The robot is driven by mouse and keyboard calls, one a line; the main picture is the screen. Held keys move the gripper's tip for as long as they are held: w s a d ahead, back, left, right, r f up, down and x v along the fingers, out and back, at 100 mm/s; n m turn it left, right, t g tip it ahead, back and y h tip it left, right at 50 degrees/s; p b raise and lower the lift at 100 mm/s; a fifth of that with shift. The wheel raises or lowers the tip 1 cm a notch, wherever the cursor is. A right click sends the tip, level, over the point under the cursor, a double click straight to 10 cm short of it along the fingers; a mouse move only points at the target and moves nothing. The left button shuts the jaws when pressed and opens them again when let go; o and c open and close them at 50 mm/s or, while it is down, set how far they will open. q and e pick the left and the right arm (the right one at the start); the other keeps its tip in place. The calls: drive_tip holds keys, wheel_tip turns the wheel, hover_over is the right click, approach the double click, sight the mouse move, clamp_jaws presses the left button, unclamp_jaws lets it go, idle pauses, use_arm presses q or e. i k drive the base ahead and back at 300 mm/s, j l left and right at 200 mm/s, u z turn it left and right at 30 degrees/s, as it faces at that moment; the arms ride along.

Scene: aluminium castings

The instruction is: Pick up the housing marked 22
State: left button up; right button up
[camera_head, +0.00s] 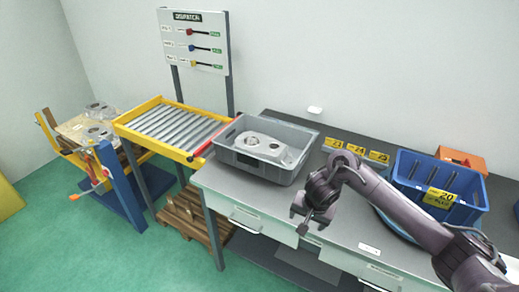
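A silver-grey aluminium housing (268,147) with round openings lies in a grey open bin (236,166) on the workbench. I can read no number on it. More aluminium castings lie on the cart at the far left, one at the back (97,109) and one nearer (97,132); no number is legible on them either. My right gripper (302,229) hangs over the front of the bench, right of and in front of the grey bin, apart from it. Its fingers are too small to judge. My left gripper is out of view.
Small yellow number tags (355,150) stand along the bench's back. A blue bin (410,176) with label 20 stands right, with an orange box (464,161) behind. A yellow-framed roller conveyor (172,124) adjoins the bench at left. My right arm crosses the bench's right half.

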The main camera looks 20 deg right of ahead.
sight(264, 147)
drive_tip(key=i+l, duration=0.1)
drive_tip(key=i, duration=0.65)
drive_tip(key=i+l, duration=0.1)
drive_tip(key=i, duration=0.65)
